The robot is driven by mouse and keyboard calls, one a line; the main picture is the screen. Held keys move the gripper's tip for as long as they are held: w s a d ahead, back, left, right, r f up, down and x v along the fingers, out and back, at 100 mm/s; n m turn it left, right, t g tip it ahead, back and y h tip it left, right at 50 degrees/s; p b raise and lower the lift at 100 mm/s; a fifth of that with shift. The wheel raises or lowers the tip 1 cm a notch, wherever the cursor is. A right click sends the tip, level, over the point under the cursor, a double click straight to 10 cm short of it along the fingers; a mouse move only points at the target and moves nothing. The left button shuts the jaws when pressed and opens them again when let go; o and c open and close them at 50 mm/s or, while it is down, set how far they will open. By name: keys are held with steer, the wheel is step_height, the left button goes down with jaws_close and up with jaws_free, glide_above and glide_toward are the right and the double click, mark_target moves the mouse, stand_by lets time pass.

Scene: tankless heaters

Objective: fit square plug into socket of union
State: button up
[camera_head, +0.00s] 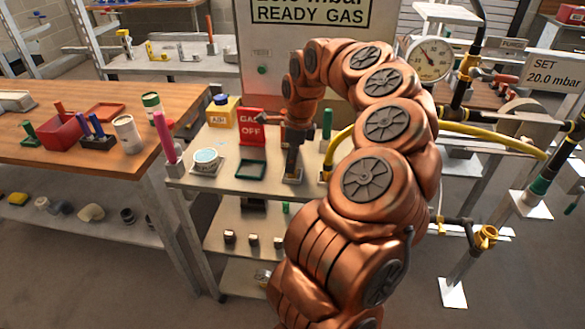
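My arm reaches up and over the grey bench cart, and my gripper (293,166) points down at a small pale plate on its top. The gripper is dark and small here, and I cannot tell whether its fingers are apart or holding something. I cannot make out the square plug for certain; any piece at the fingertips is too small to tell. A brass-yellow fitting (485,237) on the low dark pipe at the right may be the union. Its socket cannot be made out clearly.
The cart top (236,187) also holds a red "GAS OFF" sign (251,127), a blue-lidded yellow jar (222,110), a round tub (206,160) and a green-edged tray (251,170). A wooden table (125,170) stands left. A yellow hose (490,132) and pipe stands fill the right.

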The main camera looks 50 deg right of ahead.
jaws_close()
stand_by(0.5)
